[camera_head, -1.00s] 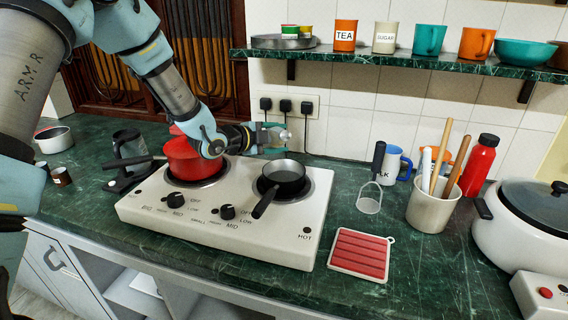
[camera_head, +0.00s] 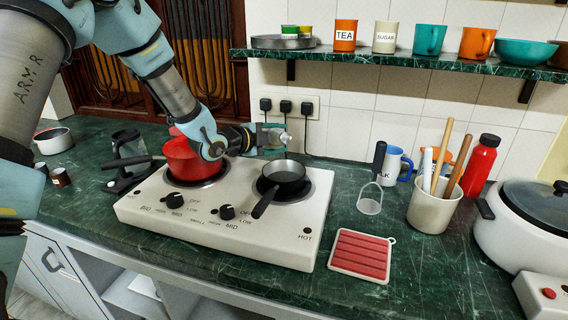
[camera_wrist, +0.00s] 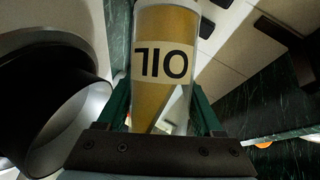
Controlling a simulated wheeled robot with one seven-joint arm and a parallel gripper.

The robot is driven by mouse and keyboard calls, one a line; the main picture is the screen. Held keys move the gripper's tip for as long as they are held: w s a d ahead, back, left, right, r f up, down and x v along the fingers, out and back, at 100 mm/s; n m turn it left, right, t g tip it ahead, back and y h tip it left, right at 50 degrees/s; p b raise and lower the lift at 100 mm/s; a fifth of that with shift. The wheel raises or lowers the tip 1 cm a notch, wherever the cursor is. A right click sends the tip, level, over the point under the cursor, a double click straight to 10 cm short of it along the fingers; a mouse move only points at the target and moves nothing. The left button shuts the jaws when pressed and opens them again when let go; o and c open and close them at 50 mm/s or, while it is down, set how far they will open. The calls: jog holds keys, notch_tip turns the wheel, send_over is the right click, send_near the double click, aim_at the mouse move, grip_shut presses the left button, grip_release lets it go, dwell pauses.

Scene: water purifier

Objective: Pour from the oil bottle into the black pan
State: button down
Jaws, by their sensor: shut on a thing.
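My gripper (camera_head: 272,138) is shut on the oil bottle and holds it above the rear edge of the black pan (camera_head: 284,175). In the wrist view, the oil bottle (camera_wrist: 162,50) is clear with yellow oil and an upside-down OIL label, between the two green fingers. The oil's edge inside it slants, so the bottle looks tilted. In the head view only a small pale end of the bottle shows clearly. The dark round pan (camera_wrist: 88,62) fills the left of the wrist view, beside the bottle. No stream of oil can be made out.
The pan sits on the right burner of a white stove (camera_head: 230,215). A red pot (camera_head: 183,160) is on the left burner, under my arm. A shelf (camera_head: 400,62) with mugs runs above. A utensil holder (camera_head: 432,208) and red mat (camera_head: 360,254) are right of the stove.

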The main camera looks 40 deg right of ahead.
jog(key=shift+w+m+b, duration=0.15)
jog(key=shift+m+b, duration=0.25)
jog(key=shift+b, duration=0.25)
dwell(0.8)
jog(key=shift+w+d+r+m+t+h+b, duration=0.1)
jog(key=shift+w+r+m+t+h+b, duration=0.2)
jog(key=shift+b, duration=0.75)
jog(key=shift+w+r+m+t+h+b, duration=0.15)
jog(key=shift+r+m+b, duration=0.25)
jog(key=shift+b, duration=0.65)
dwell(0.6)
jog(key=shift+s+f+m+t+b, duration=0.1)
jog(key=shift+f+m+t+b, duration=0.3)
jog(key=shift+b, duration=1.3)
